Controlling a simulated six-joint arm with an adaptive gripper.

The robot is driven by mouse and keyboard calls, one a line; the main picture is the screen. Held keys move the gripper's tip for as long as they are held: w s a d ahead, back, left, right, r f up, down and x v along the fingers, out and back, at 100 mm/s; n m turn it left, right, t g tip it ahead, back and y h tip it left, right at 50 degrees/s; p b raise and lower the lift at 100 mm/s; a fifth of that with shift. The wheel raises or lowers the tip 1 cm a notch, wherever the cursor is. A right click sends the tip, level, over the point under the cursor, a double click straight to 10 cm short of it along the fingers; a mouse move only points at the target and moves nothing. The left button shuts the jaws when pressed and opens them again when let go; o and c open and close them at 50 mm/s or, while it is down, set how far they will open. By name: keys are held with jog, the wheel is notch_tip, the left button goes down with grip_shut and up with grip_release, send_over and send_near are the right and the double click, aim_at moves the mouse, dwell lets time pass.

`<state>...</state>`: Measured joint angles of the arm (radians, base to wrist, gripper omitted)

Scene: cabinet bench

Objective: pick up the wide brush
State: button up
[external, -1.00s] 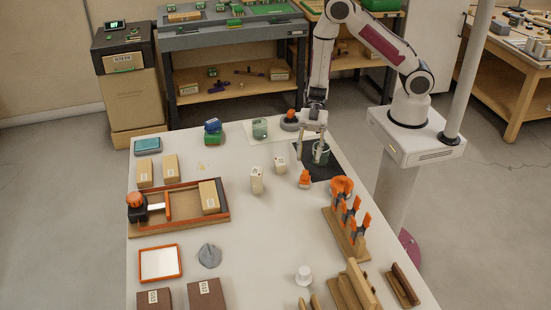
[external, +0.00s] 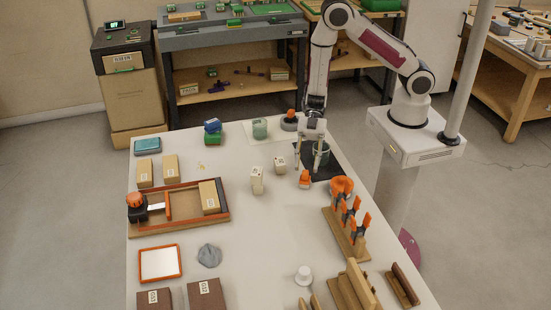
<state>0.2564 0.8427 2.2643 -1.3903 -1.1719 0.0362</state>
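I cannot tell for certain which thing is the wide brush. Several orange-handled tools (external: 355,211) stand in a wooden rack (external: 340,234) on the right side of the white table. A small orange and grey item (external: 305,180) sits alone on the table, just in front of my gripper. My gripper (external: 309,166) points down at the table's back right, with its two fingers apart and nothing visible between them.
Two small pale boxes (external: 257,180) stand left of my gripper. An orange ring-shaped item (external: 341,186) is to the right, near the rack. A wooden tray (external: 180,223) lies at left.

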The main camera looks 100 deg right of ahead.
aim_at(305, 179)
jog(key=shift+x, duration=1.45)
jog(key=shift+c, duration=0.4)
grip_shut()
